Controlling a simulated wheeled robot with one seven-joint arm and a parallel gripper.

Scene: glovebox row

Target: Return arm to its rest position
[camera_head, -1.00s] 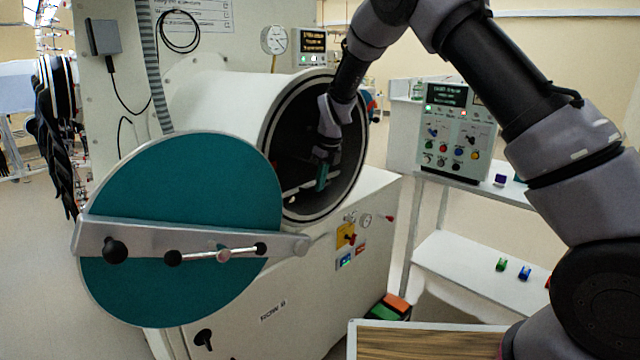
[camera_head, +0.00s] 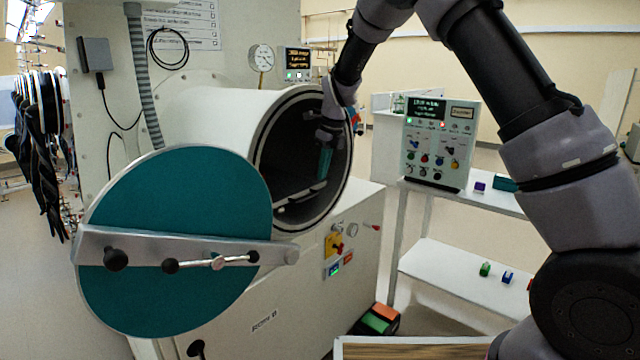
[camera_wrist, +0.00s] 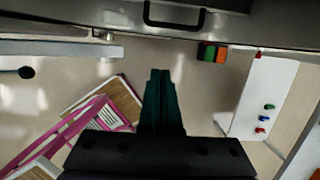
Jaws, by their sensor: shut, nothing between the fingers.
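My gripper (camera_head: 324,163) has teal fingers and hangs at the end of my raised arm. In the head view it overlaps the dark round opening of the white transfer chamber (camera_head: 215,115). In the wrist view my gripper (camera_wrist: 160,78) has its fingers together with nothing between them, pointing over the floor. The chamber's round teal door (camera_head: 180,215) stands swung open to the left, with a grey bar across it. How far the fingers are from the chamber rim is hard to tell.
A green and orange box (camera_head: 378,320) is on the floor. A pink frame (camera_wrist: 100,115) lies low in the wrist view. Black gloves (camera_head: 40,150) hang at left.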

